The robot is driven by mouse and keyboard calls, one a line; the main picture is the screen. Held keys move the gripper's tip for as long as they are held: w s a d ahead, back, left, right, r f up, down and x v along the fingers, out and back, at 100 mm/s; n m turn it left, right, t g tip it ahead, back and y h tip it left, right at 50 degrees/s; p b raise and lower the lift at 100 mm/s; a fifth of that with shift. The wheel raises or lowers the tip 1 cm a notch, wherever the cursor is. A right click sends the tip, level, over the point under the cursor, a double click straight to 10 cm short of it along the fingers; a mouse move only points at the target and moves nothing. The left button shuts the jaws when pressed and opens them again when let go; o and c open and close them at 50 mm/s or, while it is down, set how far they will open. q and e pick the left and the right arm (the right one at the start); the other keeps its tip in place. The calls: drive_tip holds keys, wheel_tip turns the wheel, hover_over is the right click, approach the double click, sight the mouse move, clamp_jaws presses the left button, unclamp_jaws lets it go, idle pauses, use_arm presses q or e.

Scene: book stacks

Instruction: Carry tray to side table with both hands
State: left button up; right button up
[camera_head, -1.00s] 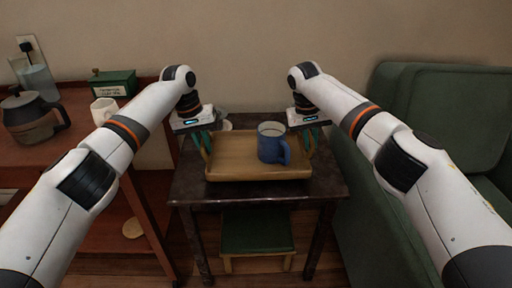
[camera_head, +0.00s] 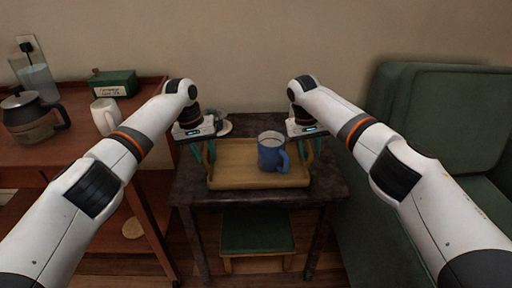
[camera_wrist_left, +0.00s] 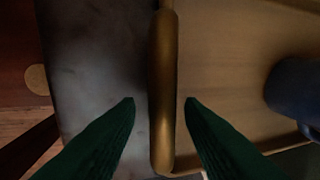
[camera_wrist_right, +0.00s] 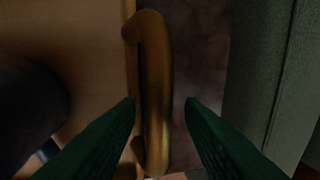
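The wooden tray (camera_head: 225,178) rests on the dark side table (camera_head: 185,190). A blue mug (camera_head: 270,155) stands upright on it, right of centre; it also shows in the left wrist view (camera_wrist_left: 293,95). My left gripper (camera_head: 202,154) is at the tray's left handle; in the left wrist view its fingers are spread, one on each side of the handle (camera_wrist_left: 163,90), with gaps. My right gripper (camera_head: 312,148) is at the right handle; in the right wrist view its fingers are spread with the handle (camera_wrist_right: 153,90) between them, the left finger close to it.
A red-brown cabinet at left (camera_head: 85,165) carries a coffee pot (camera_head: 30,117), a white mug (camera_head: 105,116) and a green box (camera_head: 113,84). A green armchair (camera_head: 430,110) stands close at right. A green-topped stool (camera_head: 257,232) is under the table. A small dish (camera_head: 225,127) lies behind the tray.

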use_arm(q)
drive_tip(key=shift+r, duration=0.1)
use_arm(e)
drive_tip(key=shift+r, duration=0.1)
drive_tip(key=shift+a+r, duration=0.1)
drive_tip(key=shift+r, duration=0.1)
use_arm(q)
wheel_tip(320, 180, up, 12)
drive_tip(key=a, duration=0.2)
drive_tip(key=shift+a+f, duration=0.15)
drive_tip(key=shift+f, duration=0.1)
use_arm(e)
wheel_tip(320, 180, up, 11)
drive_tip(key=a, duration=0.2)
drive_tip(key=shift+a, duration=0.15)
